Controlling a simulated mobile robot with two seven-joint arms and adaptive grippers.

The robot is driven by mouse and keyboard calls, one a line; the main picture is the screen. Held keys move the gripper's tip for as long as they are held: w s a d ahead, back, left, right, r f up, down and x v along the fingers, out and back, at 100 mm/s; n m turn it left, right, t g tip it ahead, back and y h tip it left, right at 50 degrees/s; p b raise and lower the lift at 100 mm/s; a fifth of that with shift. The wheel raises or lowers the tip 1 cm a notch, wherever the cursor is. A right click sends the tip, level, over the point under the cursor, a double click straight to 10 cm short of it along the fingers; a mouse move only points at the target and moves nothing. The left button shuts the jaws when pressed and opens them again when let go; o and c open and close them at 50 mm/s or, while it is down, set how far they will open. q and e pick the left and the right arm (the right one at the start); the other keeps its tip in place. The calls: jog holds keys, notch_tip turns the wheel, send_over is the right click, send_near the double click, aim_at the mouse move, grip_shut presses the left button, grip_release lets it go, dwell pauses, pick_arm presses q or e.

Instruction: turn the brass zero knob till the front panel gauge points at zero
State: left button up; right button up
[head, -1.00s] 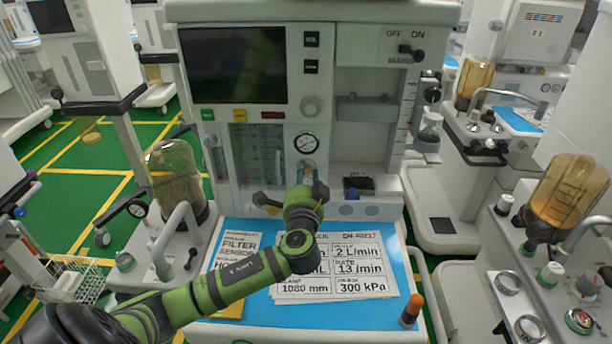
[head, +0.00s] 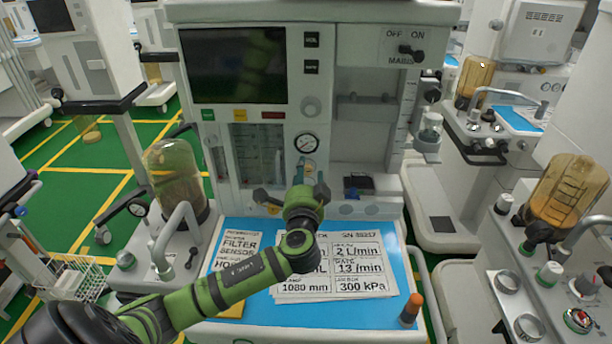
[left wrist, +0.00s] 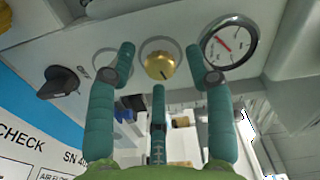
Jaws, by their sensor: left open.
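The brass zero knob (left wrist: 158,66) sits on the pale front panel in the left wrist view, with a dark mark on its face. My left gripper (left wrist: 160,50) is open, its teal fingers spread to both sides of the knob and a third finger below it. I cannot tell whether any finger touches the knob. The round front panel gauge (left wrist: 229,42) is right of the knob, with red on its white dial. It also shows in the head view (head: 306,143), just above my gripper; its reading is too small to tell. My right gripper is not in view.
A black knob (left wrist: 60,82) sticks out of the panel left of the brass one. Below is a blue work surface (head: 235,310) with printed cards (head: 330,290) and an orange-capped item (head: 411,310). An amber canister (head: 175,180) stands at left. Other carts stand close at right.

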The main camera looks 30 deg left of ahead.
pick_arm(q)
jog(key=v, duration=1.2)
jog(key=shift+s+f, duration=0.1)
